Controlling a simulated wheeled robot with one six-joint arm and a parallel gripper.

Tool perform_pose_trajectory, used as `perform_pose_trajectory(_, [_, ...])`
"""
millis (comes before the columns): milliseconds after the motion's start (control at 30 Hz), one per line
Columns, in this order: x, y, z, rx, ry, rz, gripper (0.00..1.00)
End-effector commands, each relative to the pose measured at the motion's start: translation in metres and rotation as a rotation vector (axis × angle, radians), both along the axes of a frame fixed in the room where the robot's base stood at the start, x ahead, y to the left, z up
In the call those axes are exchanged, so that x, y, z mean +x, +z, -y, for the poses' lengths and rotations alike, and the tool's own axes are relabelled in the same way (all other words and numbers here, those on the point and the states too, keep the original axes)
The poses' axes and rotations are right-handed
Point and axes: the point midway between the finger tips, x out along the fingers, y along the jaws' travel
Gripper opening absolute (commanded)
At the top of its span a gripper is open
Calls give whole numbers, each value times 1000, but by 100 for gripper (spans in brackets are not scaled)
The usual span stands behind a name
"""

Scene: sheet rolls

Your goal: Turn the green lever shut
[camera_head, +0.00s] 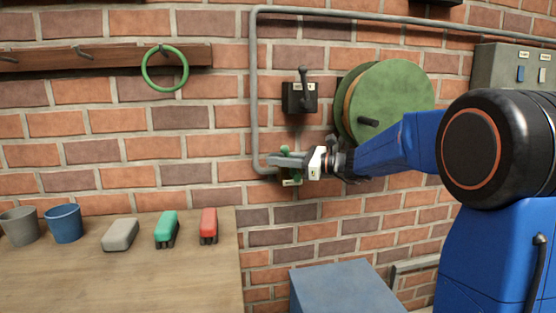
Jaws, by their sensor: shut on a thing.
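The green lever (284,151) is on a small wall-mounted fitting at the lower end of the grey pipe, in the middle of the head view. Only a small green part of it shows; my gripper and the fitting hide the rest, so its exact angle is hard to tell. My gripper (278,161) reaches in from the right, level with the fitting, and is shut on the lever. A label plate (291,183) shows just below the jaws.
A black lever switch (299,97) is on the wall just above. A green reel (397,95) hangs behind my arm. A blue box (345,287) stands below my arm.

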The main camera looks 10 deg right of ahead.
Motion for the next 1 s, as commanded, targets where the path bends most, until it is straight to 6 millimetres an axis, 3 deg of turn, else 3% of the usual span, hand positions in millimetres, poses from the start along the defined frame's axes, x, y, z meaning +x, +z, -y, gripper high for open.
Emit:
perform_pose_trajectory(333, [0, -11, -11, -196, 0, 4, 0])
perform_pose_trajectory(1000, [0, -59, -26, -817, 0, 5, 0])
